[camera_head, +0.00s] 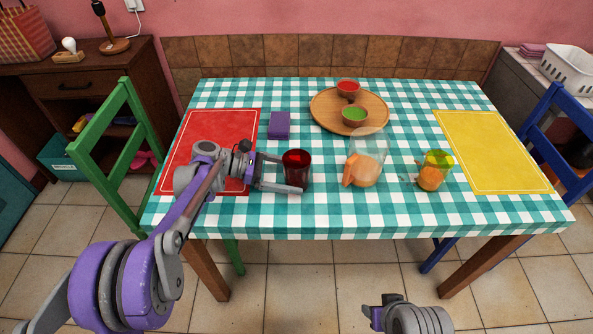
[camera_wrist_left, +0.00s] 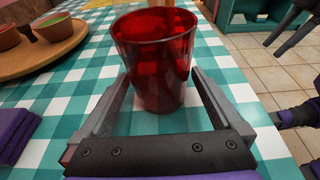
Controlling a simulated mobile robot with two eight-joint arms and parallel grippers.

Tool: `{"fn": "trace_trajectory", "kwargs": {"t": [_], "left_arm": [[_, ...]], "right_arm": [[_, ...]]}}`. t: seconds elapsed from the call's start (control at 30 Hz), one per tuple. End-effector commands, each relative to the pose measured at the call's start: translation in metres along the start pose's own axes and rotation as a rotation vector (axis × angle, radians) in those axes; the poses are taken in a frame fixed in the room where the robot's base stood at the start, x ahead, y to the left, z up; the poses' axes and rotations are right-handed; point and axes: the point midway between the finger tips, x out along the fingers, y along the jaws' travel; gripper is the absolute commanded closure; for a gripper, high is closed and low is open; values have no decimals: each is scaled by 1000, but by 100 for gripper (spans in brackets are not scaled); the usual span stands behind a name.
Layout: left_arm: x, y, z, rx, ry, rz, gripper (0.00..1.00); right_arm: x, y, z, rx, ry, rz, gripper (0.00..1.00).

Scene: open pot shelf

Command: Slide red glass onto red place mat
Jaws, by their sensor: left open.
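The red glass (camera_head: 297,168) stands upright on the checkered tablecloth, just right of the red place mat (camera_head: 215,125). My left gripper (camera_head: 293,172) is open, with its fingers reaching right on either side of the glass. In the left wrist view the red glass (camera_wrist_left: 157,60) stands between the two spread finger tips of my left gripper (camera_wrist_left: 157,85). Whether a finger touches it I cannot tell. My arm covers part of the mat. My right gripper (camera_head: 385,310) shows only partly at the bottom, in front of the table; its jaws are unclear.
A pitcher (camera_head: 366,158) with orange liquid and a yellow glass (camera_head: 433,172) stand to the right. A wooden tray (camera_head: 378,103) holds small bowls behind. A yellow place mat (camera_head: 490,150) lies far right.

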Motion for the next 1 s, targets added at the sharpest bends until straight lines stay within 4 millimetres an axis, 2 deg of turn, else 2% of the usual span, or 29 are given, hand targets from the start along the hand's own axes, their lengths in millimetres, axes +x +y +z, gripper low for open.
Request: {"fn": "trace_trajectory", "kwargs": {"t": [0.33, 0.6, 0.77, 1.0], "left_arm": [[2, 0, 0, 0, 0, 1, 0], [2, 0, 0, 0, 0, 1, 47], [-1, 0, -1, 0, 1, 1, 48], [-18, 1, -6, 1, 1, 2, 48]], "right_arm": [[0, 0, 0, 0, 0, 0, 50], [0, 0, 0, 0, 0, 0, 50], [1, 0, 0, 0, 0, 0, 50], [1, 0, 0, 0, 0, 0, 50]]}}
